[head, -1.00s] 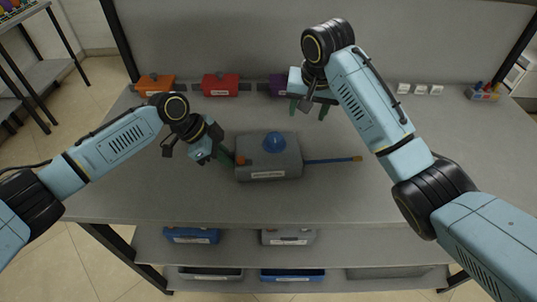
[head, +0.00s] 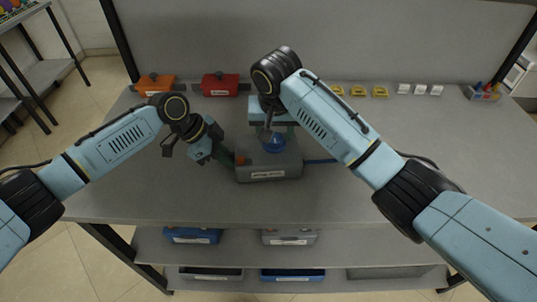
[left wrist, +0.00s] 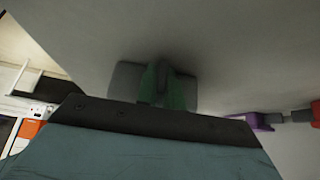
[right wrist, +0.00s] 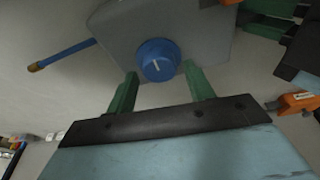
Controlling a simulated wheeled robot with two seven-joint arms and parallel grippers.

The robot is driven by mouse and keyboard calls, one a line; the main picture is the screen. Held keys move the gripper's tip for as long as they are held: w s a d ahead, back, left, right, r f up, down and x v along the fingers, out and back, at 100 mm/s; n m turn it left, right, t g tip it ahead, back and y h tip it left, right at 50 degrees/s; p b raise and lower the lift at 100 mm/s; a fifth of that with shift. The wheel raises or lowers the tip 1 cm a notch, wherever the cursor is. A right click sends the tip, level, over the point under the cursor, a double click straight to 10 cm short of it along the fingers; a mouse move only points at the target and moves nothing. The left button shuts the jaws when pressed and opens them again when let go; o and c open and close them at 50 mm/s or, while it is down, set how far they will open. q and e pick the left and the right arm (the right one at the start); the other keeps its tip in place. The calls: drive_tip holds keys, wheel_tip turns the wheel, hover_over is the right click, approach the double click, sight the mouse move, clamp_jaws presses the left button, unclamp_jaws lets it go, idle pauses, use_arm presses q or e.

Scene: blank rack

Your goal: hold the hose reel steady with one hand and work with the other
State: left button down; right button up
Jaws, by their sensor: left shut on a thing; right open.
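The hose reel is a grey box (head: 268,172) with a label on its front, a blue knob (head: 274,143) on top and an orange part (head: 240,159) at its left. A blue hose (head: 318,161) leaves its right side; its brass-coloured tip shows in the right wrist view (right wrist: 35,67). My left gripper (head: 228,157) is shut on the box's left side; in the left wrist view its green fingers (left wrist: 165,88) are against the grey box. My right gripper (right wrist: 162,88) is open above the box, its green fingers on either side of the blue knob, which carries a white mark.
Yellow (head: 380,92) and white pieces and a small holder (head: 484,92) are at the back right. Blue and grey bins sit on the shelves below. The table's right side is clear.

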drive_tip(key=shift+w+f, duration=0.15)
drive_tip(key=shift+f, duration=0.4)
drive_tip(key=n, duration=0.3)
drive_tip(key=shift+n+y, duration=0.3)
drive_tip(key=shift+y, duration=0.1)
drive_tip(key=n+y, duration=0.1)
drive_tip(key=n, duration=0.3)
drive_tip(key=shift+g, duration=0.3)
